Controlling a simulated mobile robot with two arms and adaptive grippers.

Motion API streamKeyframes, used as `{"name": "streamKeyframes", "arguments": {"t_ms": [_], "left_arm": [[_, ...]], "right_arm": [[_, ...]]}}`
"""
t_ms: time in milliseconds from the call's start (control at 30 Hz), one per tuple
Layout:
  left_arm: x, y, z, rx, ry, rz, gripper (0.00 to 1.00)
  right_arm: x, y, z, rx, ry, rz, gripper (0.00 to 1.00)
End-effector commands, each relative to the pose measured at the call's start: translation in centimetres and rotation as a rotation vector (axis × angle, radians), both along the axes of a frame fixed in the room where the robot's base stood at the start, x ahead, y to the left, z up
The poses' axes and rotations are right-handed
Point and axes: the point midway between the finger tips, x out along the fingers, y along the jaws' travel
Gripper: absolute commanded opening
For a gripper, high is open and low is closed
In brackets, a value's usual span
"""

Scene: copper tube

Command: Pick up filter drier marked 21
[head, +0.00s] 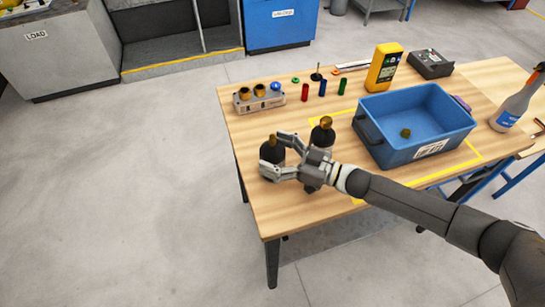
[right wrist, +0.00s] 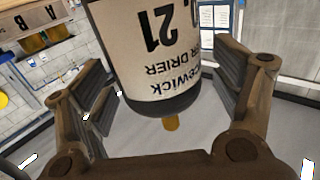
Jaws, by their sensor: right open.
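A dark filter drier (head: 271,151) with a brass top stub stands near the left edge of the wooden table. My right gripper (head: 274,155) reaches it from the right, its open fingers on either side of it. In the right wrist view the drier's pale label (right wrist: 158,45) reads 21, upside down. There it stands between the finger pads, with a clear gap to the left pad. A second dark drier (head: 321,133) with a brass stub stands just behind my right wrist, its lower part hidden and its number unreadable. My left gripper is not in view.
A blue bin (head: 415,140) with a small brass piece inside stands to the right. At the back are a fitting block (head: 259,98), small coloured cylinders (head: 322,88), a yellow meter (head: 384,67) and a dark box (head: 430,64). A spray bottle (head: 517,104) stands far right.

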Motion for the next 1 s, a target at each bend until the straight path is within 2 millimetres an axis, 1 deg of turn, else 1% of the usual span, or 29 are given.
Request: {"name": "streamKeyframes", "arguments": {"t_ms": [100, 300, 367, 833, 867, 1000], "left_arm": [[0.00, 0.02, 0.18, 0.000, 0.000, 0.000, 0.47], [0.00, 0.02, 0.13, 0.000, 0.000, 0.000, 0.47], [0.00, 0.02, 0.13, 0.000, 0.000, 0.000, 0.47], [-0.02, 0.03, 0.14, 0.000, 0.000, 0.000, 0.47], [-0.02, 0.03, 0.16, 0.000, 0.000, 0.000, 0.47], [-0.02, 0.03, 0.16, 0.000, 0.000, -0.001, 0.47]], "right_arm": [[0.25, 0.60, 0.00, -0.001, 0.000, 0.000, 0.84], [0.26, 0.61, -0.05, -0.001, 0.000, 0.000, 0.84], [0.26, 0.59, -0.04, -0.001, 0.000, 0.000, 0.78], [0.27, 0.57, -0.02, -0.001, 0.000, 0.000, 0.17], [0.30, 0.63, 0.21, 0.003, -0.003, 0.001, 0.15], [0.31, 0.62, 0.21, 0.003, -0.003, 0.001, 0.15]]}}
